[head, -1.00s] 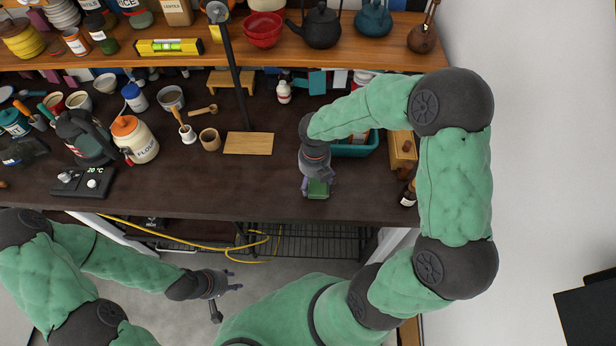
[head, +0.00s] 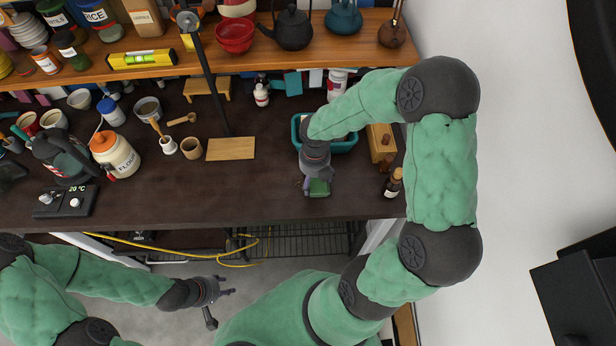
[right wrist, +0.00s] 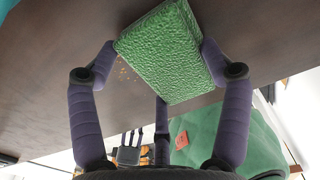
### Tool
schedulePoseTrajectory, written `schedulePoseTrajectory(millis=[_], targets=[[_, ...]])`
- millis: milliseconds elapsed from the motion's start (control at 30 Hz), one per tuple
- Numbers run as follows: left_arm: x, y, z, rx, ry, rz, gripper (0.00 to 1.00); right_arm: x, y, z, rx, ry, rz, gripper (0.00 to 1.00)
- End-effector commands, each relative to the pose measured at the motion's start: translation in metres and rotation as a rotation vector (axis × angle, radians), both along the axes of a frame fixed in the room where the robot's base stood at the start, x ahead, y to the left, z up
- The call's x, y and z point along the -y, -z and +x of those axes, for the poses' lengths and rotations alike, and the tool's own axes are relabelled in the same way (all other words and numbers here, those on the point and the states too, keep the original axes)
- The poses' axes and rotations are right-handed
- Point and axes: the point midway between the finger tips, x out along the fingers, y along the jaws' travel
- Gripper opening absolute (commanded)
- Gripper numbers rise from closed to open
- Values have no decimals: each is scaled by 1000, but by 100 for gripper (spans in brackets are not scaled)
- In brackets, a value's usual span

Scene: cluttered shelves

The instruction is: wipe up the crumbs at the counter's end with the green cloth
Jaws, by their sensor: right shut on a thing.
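The green cloth (head: 319,188) is a thick, rough-textured folded block at the counter's front, right of the middle in the head view. My right gripper (head: 312,183) is shut on the cloth. In the right wrist view its purple fingers hold the cloth (right wrist: 165,50) by its sides, low over the dark counter. I cannot tell whether the cloth touches the counter. Small orange crumbs (right wrist: 124,72) lie on the counter beside the cloth's left edge in the right wrist view. In the head view they are hidden or too small to see. My left gripper (head: 226,291) is open and empty, below the counter's front edge.
A teal bin (head: 344,147) stands behind my right gripper. A small brown bottle (head: 393,185) and a wooden box (head: 380,143) stand to its right, near the counter's end. A wooden board (head: 231,149) lies to the left. The counter front between the scale (head: 60,203) and cloth is clear.

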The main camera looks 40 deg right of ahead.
Motion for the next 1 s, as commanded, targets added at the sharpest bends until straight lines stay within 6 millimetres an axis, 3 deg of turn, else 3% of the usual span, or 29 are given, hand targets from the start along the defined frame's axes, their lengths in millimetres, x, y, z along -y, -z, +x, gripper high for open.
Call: schedulePoseTrajectory(millis=[600, 1000], targets=[[0, -14, 0, 0, 0, 0, 40, 26, 3, -23, -16, -4, 3, 42], [0, -22, 0, 0, 0, 0, 40, 24, 0, -20, -14, -6, 3, 42]])
